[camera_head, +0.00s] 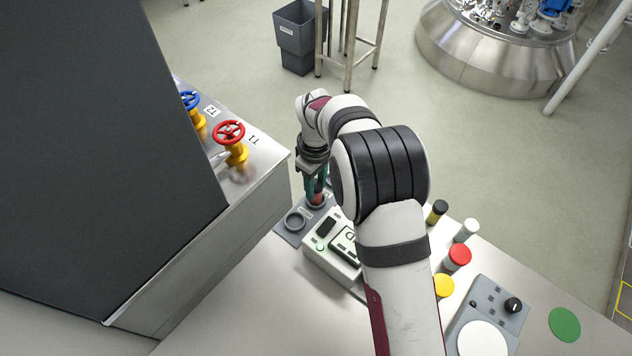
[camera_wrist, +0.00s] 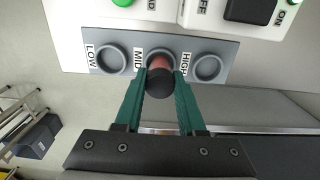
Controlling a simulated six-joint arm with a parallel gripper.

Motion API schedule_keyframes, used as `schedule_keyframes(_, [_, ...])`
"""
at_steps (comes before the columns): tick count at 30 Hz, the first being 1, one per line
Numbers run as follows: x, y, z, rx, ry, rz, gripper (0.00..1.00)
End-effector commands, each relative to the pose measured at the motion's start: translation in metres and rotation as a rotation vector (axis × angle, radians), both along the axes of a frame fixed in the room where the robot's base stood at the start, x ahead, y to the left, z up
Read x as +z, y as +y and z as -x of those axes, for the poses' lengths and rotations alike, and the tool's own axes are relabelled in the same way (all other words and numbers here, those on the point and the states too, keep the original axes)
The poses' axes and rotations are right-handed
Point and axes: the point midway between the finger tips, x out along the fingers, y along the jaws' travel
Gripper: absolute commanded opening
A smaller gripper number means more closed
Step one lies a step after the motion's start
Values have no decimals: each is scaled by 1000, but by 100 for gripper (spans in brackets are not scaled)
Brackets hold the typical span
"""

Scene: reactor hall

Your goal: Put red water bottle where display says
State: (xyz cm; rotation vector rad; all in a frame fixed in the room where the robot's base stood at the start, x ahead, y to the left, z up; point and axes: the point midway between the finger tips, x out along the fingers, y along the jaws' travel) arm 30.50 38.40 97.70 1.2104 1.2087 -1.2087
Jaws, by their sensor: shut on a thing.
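My gripper (camera_head: 316,188) points down over the grey plate (camera_head: 287,235) with ring holders. In the wrist view, my gripper (camera_wrist: 160,88) is shut on the red bottle (camera_wrist: 160,63), which has a dark cap (camera_wrist: 159,84). The bottle lines up with the middle ring, labelled MID; I cannot tell whether it is seated or just above. The LOW ring (camera_wrist: 111,58) and HIGH ring (camera_wrist: 207,67) are empty. The display (camera_head: 346,245) on the white box is partly hidden by my arm, and its text cannot be read in full.
Several small containers stand right of my arm, among them a red-lidded one (camera_head: 459,256) and a yellow-lidded one (camera_head: 443,286). A grey scale (camera_head: 490,320) and a green disc (camera_head: 564,324) lie at the right. A cabinet with red (camera_head: 229,133) and blue valve wheels stands left.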

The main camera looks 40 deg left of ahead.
Motion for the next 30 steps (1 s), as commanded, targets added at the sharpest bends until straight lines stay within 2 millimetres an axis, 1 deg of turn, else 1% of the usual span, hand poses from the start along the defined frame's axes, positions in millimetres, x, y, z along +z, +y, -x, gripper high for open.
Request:
schedule_keyframes(12, [-3,0,0,0,0,0,0])
schedule_keyframes(13, [-3,0,0,0,0,0,41])
schedule_keyframes(17, [-2,0,0,0,0,0,64])
schedule_keyframes(18, [-2,0,0,0,0,0,71])
schedule_keyframes(19, [-2,0,0,0,0,0,74])
schedule_keyframes(25, [-2,0,0,0,0,0,74])
schedule_keyframes(29, [-3,0,0,0,0,0,97])
schedule_keyframes(30, [-2,0,0,0,0,0,100])
